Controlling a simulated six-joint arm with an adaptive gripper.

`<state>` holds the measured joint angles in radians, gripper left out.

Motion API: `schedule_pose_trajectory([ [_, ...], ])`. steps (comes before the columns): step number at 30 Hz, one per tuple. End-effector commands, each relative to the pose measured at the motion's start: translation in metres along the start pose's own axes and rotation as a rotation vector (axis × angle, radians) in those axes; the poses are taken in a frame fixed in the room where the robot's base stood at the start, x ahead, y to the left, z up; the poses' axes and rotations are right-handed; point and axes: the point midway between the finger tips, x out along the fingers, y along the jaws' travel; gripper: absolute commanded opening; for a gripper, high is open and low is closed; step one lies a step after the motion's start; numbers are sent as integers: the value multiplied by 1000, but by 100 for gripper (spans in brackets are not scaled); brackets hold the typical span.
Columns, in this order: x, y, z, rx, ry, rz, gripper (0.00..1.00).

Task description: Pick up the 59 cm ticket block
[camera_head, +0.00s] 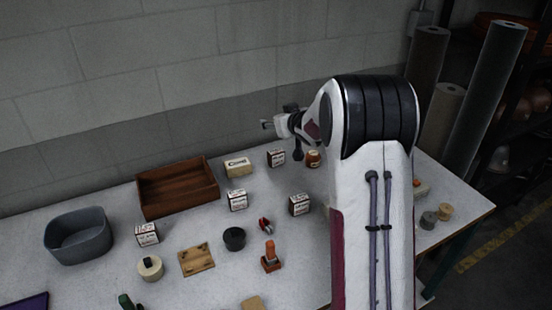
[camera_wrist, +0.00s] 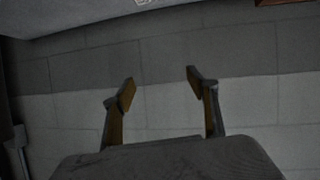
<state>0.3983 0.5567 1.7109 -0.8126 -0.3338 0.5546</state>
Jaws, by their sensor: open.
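Several small ticket blocks with white printed faces and dark sides stand on the table. In the head view one is at the back (camera_head: 276,158), one in the middle (camera_head: 238,200), one right of it (camera_head: 299,205) and one at the left (camera_head: 147,234). The print is too small to tell which reads 59 cm. My gripper (camera_head: 268,124) is raised at the wall side, above and behind the back block. In the wrist view my gripper (camera_wrist: 160,85) has its two fingers apart, with nothing between them and the wall beyond. A bit of a printed label shows at the top edge.
A wooden tray (camera_head: 146,206), a cream box (camera_head: 238,167) and an orange-brown jar (camera_head: 313,158) stand near the back. A grey tub (camera_head: 77,257) is at the left. A dark round tin (camera_head: 234,239) and an orange-handled stamp (camera_head: 270,257) stand in front. My arm hides the table's right part.

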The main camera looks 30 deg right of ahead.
Motion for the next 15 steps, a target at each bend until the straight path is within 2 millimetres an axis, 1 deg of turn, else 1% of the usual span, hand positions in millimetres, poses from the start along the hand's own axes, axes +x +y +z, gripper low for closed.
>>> schedule_pose_trajectory([
  [1, 10, 3, 8, 3, 4, -12, 58],
  [3, 22, 5, 16, 6, 14, -32, 58],
  [9, 53, 9, 43, 20, 40, -94, 58],
  [15, 72, 10, 63, 33, 59, -144, 58],
])
